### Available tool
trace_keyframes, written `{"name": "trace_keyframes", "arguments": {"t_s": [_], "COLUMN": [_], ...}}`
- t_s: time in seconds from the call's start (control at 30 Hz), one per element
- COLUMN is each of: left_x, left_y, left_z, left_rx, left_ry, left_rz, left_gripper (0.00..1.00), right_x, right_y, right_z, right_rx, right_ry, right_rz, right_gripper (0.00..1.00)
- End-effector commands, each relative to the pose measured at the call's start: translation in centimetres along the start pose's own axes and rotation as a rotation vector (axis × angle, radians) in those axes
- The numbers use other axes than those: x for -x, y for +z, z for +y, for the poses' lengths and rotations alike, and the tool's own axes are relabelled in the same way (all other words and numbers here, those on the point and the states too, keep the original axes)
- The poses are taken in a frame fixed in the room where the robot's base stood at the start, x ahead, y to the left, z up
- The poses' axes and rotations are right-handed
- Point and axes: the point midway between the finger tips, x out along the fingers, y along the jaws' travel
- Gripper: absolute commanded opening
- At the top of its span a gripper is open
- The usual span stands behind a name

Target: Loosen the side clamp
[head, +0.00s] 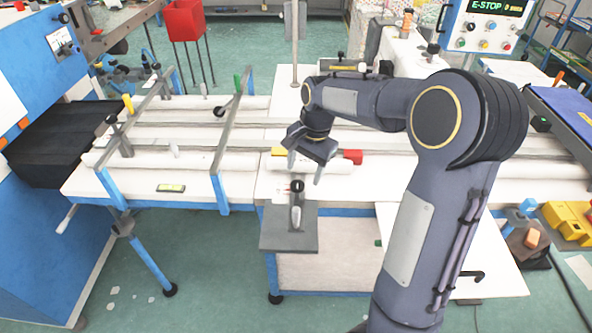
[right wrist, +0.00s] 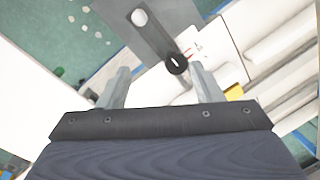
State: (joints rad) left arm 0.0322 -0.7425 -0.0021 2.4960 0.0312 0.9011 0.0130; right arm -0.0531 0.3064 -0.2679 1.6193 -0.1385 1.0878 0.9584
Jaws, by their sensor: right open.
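What looks like the side clamp (head: 296,207) is a small fitting with a pale lever and a dark knob on a grey plate (head: 275,238) at the front of the bench. In the right wrist view the grey plate (right wrist: 165,20) carries a white round end (right wrist: 139,18) and a black knob (right wrist: 177,64). My right gripper (head: 305,169) is open and points down just behind and above the knob. In the right wrist view the knob shows between the open fingers (right wrist: 163,78), nearer the right one; contact cannot be told. My left gripper is out of view.
White rolls and rails run along the bench (head: 190,190), with blue crossbars (head: 218,165) to the left. A red block (head: 352,156) and a yellow piece (head: 278,151) lie close by my right gripper. A white panel (head: 490,270) is at the front right.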

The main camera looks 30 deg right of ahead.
Motion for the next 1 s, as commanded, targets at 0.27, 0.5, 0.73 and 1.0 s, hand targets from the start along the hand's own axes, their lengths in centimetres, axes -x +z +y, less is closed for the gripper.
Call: {"name": "trace_keyframes", "arguments": {"t_s": [0.27,0.5,0.73,1.0], "left_x": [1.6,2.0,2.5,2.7], "left_y": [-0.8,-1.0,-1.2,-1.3], "left_z": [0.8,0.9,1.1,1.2], "left_rx": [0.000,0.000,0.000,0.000], "left_ry": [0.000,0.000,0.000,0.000], "left_rz": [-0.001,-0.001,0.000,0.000], "left_gripper": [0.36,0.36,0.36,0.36], "right_x": [-2.8,-5.5,-9.1,-10.8], "right_y": [-3.6,-4.0,-4.2,-4.4], "right_z": [-3.7,-3.5,-3.0,-2.8], "right_rx": [-0.203,-0.222,-0.219,-0.219], "right_ry": [0.132,0.144,0.142,0.138], "right_rz": [0.075,0.081,0.080,0.082], "right_gripper": [0.60,0.60,0.60,0.60]}}
